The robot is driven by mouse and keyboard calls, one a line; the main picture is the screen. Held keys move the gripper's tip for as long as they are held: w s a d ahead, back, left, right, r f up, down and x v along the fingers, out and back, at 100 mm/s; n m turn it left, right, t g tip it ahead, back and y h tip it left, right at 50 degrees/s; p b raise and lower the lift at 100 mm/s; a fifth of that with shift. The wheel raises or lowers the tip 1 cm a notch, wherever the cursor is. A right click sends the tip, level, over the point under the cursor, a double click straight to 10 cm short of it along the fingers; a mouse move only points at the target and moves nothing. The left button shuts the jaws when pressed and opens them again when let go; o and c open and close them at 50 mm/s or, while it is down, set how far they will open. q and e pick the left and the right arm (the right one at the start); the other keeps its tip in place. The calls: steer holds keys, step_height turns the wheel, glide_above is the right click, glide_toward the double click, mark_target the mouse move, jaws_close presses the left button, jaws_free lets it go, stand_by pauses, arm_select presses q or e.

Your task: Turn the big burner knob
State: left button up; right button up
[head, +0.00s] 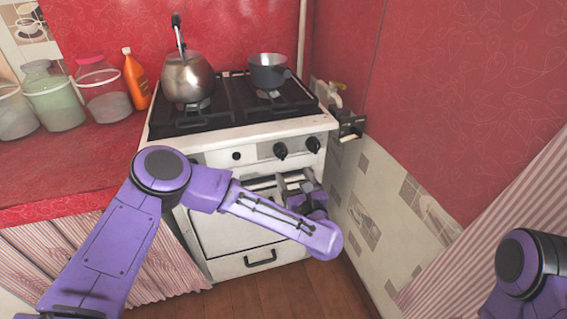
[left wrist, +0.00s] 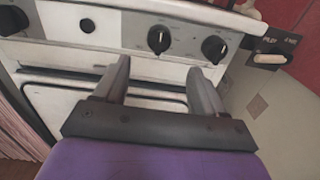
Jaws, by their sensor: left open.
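A white stove (head: 240,130) stands in the corner. Its front panel has two similar black knobs at the right: the left one (head: 280,150) and the right one (head: 313,144). I cannot tell which is the big burner's. My left gripper (head: 295,180) is open and empty, just below and in front of these knobs. In the left wrist view, its spread fingers (left wrist: 160,72) point up at the panel, with the left knob (left wrist: 159,40) between and beyond the tips and the right knob (left wrist: 214,48) just beyond the right finger. My right gripper is out of view.
A kettle (head: 187,78) and a dark pot (head: 268,70) stand on the burners. A small black button (head: 236,156) is on the panel's left part. A tiled wall (head: 385,205) is close on the right. Jars and an orange bottle (head: 136,80) stand on the red counter (head: 70,165).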

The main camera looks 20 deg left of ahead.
mark_target(283, 156)
arm_select(q)
steer(key=x, duration=1)
steer(key=shift+w+a+r+p, duration=0.1)
steer(key=shift+a+p, duration=0.1)
steer(key=shift+p, duration=0.15)
steer(key=c, duration=1.1)
